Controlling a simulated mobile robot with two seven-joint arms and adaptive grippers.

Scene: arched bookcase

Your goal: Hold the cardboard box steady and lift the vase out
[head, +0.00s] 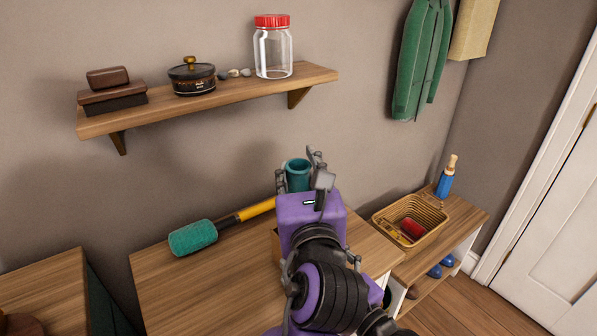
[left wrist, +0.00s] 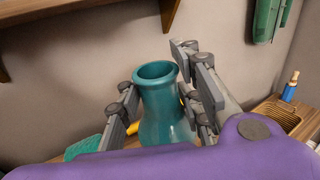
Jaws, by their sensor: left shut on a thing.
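The teal vase (head: 297,172) has a round open mouth and stands roughly upright above the purple wrist of my left arm in the head view. In the left wrist view the vase (left wrist: 160,112) shows its rim, neck and wider lower body. My left gripper (head: 301,183) is shut on it, with one grey finger on each side. A small tan edge, probably the cardboard box (head: 275,244), shows left of my wrist. The rest of it is hidden behind my arm, so I cannot tell whether the vase's base is clear of it. My right gripper is not in view.
A teal-headed roller or brush (head: 192,238) with a yellow handle lies on the wooden table (head: 190,290). A wall shelf (head: 225,97) above holds a red-lidded jar (head: 273,50) and a dark pot (head: 192,78). A wicker basket (head: 440,226) and blue bottle (head: 445,180) stand on the right bench.

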